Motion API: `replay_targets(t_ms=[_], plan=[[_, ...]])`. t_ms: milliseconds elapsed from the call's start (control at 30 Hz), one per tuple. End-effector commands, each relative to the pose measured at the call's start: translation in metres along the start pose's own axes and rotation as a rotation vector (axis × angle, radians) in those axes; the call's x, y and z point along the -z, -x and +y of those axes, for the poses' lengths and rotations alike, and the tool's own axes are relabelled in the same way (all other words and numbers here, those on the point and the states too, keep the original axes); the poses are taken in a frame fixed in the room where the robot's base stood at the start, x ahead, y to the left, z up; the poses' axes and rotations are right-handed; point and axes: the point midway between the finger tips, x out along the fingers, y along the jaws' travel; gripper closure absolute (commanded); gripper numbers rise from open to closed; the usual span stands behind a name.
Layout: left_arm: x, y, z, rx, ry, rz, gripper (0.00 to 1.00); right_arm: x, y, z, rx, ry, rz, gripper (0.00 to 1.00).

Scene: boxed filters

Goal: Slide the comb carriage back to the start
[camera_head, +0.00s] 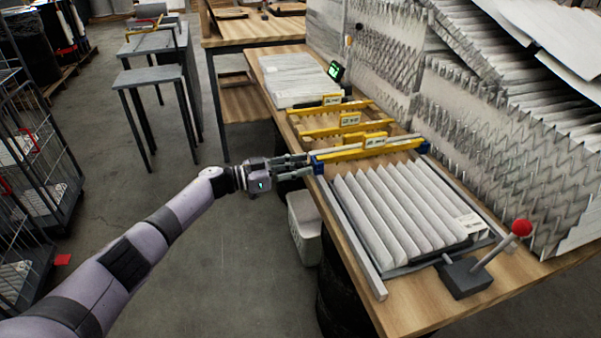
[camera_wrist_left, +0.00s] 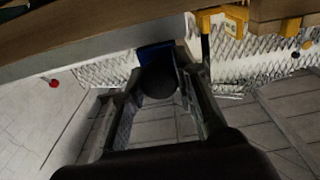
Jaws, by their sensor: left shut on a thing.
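The comb carriage (camera_head: 368,151) is a yellow and blue bar lying across the rails at the far end of the pleated filter (camera_head: 400,210). Its blue end (camera_head: 318,164) is at the left rail. My left gripper (camera_head: 302,166) reaches in from the left at this end. In the left wrist view, the fingers (camera_wrist_left: 165,82) close around a dark round knob (camera_wrist_left: 158,84) just below the carriage's blue end (camera_wrist_left: 154,52). The knob is hidden in the head view. My right gripper is out of view.
The wooden bench (camera_head: 400,318) carries a lever with a red ball (camera_head: 521,227) at the near right. More yellow bars (camera_head: 336,129) and stacked white filters (camera_head: 298,80) lie beyond the carriage. A light bin (camera_head: 304,228) stands below the bench's left edge.

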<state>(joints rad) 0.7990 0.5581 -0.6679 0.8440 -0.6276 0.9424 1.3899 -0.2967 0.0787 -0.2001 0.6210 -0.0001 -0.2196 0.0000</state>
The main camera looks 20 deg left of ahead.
Motion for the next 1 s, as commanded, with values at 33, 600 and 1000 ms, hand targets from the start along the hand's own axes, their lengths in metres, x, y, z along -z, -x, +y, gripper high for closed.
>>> replay_targets(t_ms=[33,600,1000], plan=[[-0.0015,0.0001,-0.0004,0.001,0.002,-0.001,1.0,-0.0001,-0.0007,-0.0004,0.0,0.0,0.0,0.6],[-0.0002,0.0014,-0.0041,0.008,-0.002,-0.002,0.69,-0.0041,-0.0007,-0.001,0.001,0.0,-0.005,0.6],[-0.0011,0.0004,-0.0018,0.002,0.001,-0.002,0.53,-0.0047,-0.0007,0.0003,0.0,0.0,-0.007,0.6]])
